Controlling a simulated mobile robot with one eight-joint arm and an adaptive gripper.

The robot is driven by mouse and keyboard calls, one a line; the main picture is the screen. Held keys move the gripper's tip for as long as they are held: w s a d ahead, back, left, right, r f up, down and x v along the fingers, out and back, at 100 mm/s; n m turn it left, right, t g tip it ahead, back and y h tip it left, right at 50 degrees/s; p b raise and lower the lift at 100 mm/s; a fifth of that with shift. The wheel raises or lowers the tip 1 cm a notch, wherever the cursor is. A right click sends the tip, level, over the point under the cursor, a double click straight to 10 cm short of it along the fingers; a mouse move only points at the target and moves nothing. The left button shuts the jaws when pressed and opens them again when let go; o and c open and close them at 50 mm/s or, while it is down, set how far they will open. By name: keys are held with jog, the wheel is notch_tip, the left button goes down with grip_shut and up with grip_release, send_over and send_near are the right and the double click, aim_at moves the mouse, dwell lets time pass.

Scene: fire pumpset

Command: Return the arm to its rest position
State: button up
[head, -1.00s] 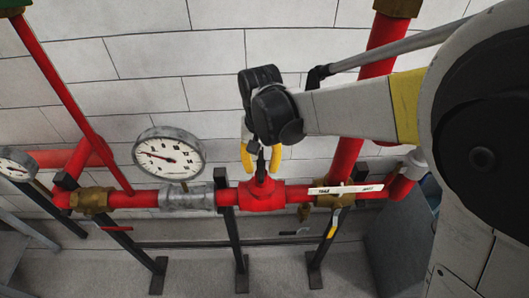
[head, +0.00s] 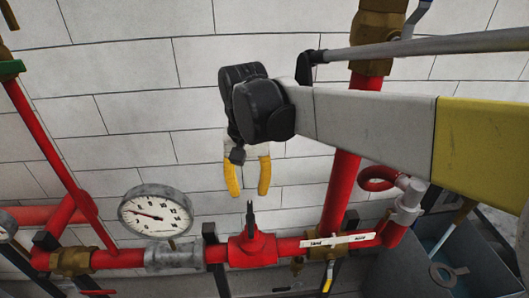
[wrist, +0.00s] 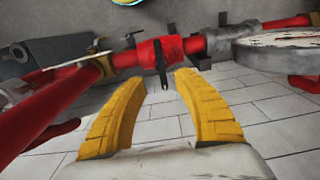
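My gripper (head: 248,178) hangs from my grey and yellow arm above the red pipe, its two yellow fingers pointing down and spread apart. In the wrist view the gripper (wrist: 158,105) shows both yellow fingers with a clear gap and nothing between them. A red valve body (head: 252,248) with a thin dark stem (head: 250,213) sits on the horizontal pipe below the fingers. The fingertips are apart from the stem. The valve body also shows in the wrist view (wrist: 157,50), beyond the fingertips.
A round pressure gauge (head: 156,212) stands on the pipe to the left. A white labelled lever (head: 338,240) lies along the pipe to the right. A red vertical pipe (head: 342,195) rises behind my arm. The white block wall (head: 140,90) is close behind; the space left of my gripper is free.

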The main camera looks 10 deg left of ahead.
jog(key=s+d+f+t+b, duration=0.2)
jog(key=d+f+b, duration=0.3)
jog(key=d, duration=0.4)
jog(key=s+d+f+m+t+b, duration=0.1)
jog(key=s+d+f+b, duration=0.4)
jog(key=d, duration=0.5)
jog(key=s+d+f+m+t+b, duration=0.1)
jog(key=s+d+f+t+b, duration=0.2)
jog(key=d+f+b, duration=0.4)
jog(key=d+f+t, duration=0.1)
jog(key=d, duration=0.2)
jog(key=shift+s+f, duration=0.15)
jog(key=shift+f, duration=0.2)
